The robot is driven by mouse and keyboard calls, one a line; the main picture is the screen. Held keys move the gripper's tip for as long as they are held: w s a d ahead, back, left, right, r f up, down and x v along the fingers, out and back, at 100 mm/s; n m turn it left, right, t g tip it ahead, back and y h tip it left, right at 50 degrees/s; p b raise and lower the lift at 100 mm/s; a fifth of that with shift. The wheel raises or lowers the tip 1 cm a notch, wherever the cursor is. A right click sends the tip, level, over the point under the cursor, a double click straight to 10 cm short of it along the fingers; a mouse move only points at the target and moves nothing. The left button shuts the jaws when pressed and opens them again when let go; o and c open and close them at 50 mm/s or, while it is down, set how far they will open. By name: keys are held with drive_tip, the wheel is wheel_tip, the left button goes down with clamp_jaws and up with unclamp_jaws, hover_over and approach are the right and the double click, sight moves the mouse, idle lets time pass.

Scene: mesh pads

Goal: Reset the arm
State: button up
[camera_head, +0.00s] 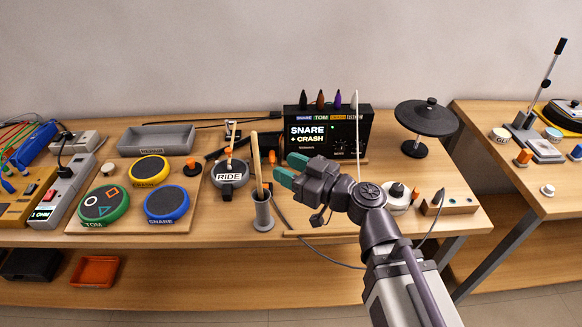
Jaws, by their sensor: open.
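My gripper (288,168) with green fingertips is open and empty. It hangs above the middle of the wooden table, in front of the black drum module (340,130) whose screen reads "SNARE + CRASH". My arm comes up from the lower right and hides part of the table behind it. The fingertips point left, near a wooden drumstick (256,160) that stands in a grey cup (263,214). I cannot tell whether they touch the stick.
Round pads marked TOM (104,205), SNARE (166,204), CRASH (149,170) and RIDE (229,177) lie left of the gripper. A black cymbal (427,117) stands at right. A grey tray (157,139) lies at the back left. A second table (535,180) is at far right.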

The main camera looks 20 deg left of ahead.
drive_tip(key=d+f+m+g+h+p, duration=0.1)
drive_tip(key=d+f+m+g+h, duration=0.2)
drive_tip(key=d+f+m+h, duration=0.6)
drive_tip(key=w+d+f+m+h+p, duration=0.1)
drive_tip(key=d+m+h, duration=0.1)
drive_tip(key=d, duration=0.7)
drive_tip(key=w+d+f+m+h, duration=0.1)
drive_tip(key=d+h, duration=0.3)
drive_tip(key=d, duration=0.6)
drive_tip(key=w+d+f+m+h+p, duration=0.1)
drive_tip(key=d+m, duration=0.3)
drive_tip(key=d, duration=0.6)
drive_tip(key=shift+w+d+f+h+p, duration=0.15)
drive_tip(key=shift+d+f+h+p, duration=0.15)
drive_tip(key=shift+f+h, duration=0.6)
